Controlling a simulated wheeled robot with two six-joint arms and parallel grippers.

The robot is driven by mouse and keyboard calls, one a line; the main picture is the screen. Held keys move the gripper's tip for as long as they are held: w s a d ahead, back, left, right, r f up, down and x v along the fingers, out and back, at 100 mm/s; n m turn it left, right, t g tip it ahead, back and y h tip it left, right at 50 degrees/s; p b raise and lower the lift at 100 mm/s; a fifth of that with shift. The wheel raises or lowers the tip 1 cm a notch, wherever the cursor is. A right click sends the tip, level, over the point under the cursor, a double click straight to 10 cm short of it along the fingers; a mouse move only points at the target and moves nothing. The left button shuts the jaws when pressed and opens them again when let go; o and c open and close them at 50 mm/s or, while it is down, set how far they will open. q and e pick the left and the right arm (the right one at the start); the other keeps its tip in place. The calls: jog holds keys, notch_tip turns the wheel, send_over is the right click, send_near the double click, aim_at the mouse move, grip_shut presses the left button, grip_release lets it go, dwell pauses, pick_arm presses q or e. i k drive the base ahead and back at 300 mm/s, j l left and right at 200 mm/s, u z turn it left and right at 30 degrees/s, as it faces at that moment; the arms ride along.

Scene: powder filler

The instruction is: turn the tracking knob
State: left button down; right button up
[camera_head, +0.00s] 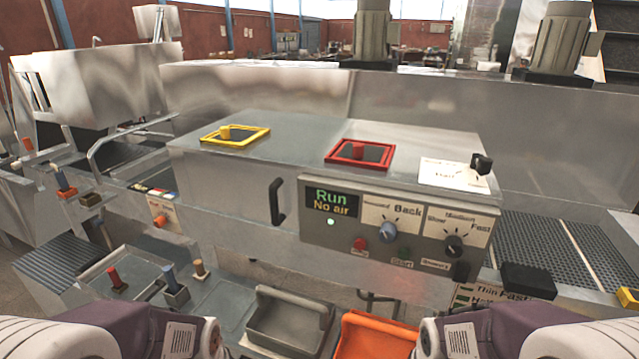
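A control panel (345,240) is on the front of the steel machine. It carries a light blue-grey knob (387,232) on a white label reading "Back" and a dark knob (453,244) on a label reading "Fast". Another black knob (481,163) stands on top of the machine at the right, beside a white label. I cannot read any of them as "tracking". Parts of my two arms show at the bottom left and bottom right edges, well below the panel. Neither gripper's fingers are in view, and nothing of mine touches a knob.
The panel has a lit display (331,201) reading "Run No air" and a red button (360,244). A black handle (276,201) sticks out left of it. A grey tray (290,325) and an orange tray (372,340) lie below. A dark block (528,281) juts out at right.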

aim_at(158, 222)
jog(key=k+j+u, duration=0.35)
jog(key=j+u, duration=0.2)
jog(key=k+j+u, duration=0.25)
jog(key=j, duration=0.15)
jog(key=i, duration=0.1)
